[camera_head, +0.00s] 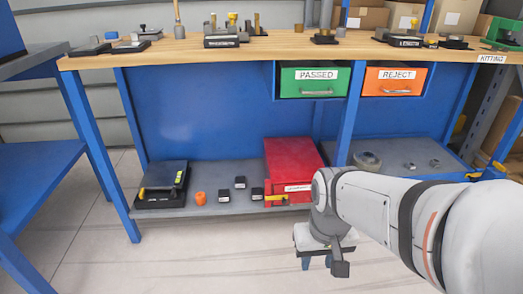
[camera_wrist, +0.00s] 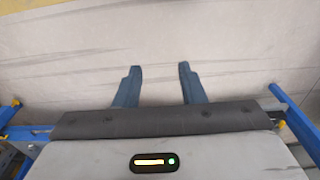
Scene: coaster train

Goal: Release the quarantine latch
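A red box (camera_head: 292,157) sits on the grey lower shelf of the bench in the head view. A white label (camera_head: 298,188), too small to read, is on its front. A small yellow latch-like piece (camera_head: 276,198) shows at the box's front left edge. The right front of the box is partly hidden by my arm. My gripper (camera_head: 317,264) hangs in front of and below the shelf, apart from the box. In the wrist view my gripper (camera_wrist: 160,72) has its two blue fingers spread, with only pale floor between them.
On the lower shelf (camera_head: 230,203), a black device (camera_head: 163,184), an orange cylinder (camera_head: 200,198) and several small black blocks stand left of the box. Green PASSED (camera_head: 315,82) and orange REJECT (camera_head: 393,81) drawers hang above. A blue leg (camera_head: 349,110) stands right of the box. The floor in front is clear.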

